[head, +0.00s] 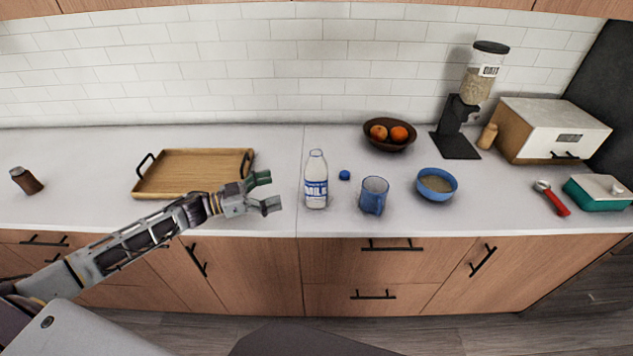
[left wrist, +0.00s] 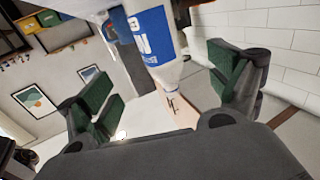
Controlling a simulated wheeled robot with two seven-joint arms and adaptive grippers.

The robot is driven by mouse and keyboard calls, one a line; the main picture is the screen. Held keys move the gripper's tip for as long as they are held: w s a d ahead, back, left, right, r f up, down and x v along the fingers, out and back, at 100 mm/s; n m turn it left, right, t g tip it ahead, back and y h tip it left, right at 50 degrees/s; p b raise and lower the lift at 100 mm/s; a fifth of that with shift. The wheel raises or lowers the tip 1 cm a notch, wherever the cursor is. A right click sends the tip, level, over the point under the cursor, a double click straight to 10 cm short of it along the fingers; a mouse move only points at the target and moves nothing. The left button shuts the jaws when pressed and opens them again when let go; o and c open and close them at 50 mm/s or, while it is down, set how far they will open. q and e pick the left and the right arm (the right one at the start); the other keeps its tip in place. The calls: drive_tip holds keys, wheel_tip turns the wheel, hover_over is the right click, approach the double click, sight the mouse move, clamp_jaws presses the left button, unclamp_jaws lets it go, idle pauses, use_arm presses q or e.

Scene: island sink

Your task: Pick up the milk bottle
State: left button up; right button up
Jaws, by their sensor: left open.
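The milk bottle (head: 316,182) stands upright on the white counter, white with a blue label. My left gripper (head: 266,191) is open and empty just left of the bottle, its green-padded fingers pointing towards it, with a gap between. In the left wrist view the bottle (left wrist: 155,45) shows ahead, beyond and between the two open fingers (left wrist: 165,85). My right gripper does not show in either view.
Right of the bottle are a small blue ball (head: 344,175), a blue mug (head: 374,195) and a blue bowl (head: 436,184). A fruit bowl (head: 390,147) stands behind. A wooden tray (head: 200,172) lies left, behind my arm. The counter's front edge is close.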

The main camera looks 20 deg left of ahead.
sight(316, 179)
use_arm(q)
drive_tip(key=shift+w+d, duration=0.1)
drive_tip(key=shift+p+x, duration=0.4)
drive_tip(key=shift+x, duration=3.7)
drive_tip(key=shift+d, duration=0.1)
drive_tip(key=shift+p+x, duration=0.5)
drive_tip(key=shift+x, duration=2.05)
drive_tip(key=shift+f, duration=0.25)
drive_tip(key=c, duration=1.1)
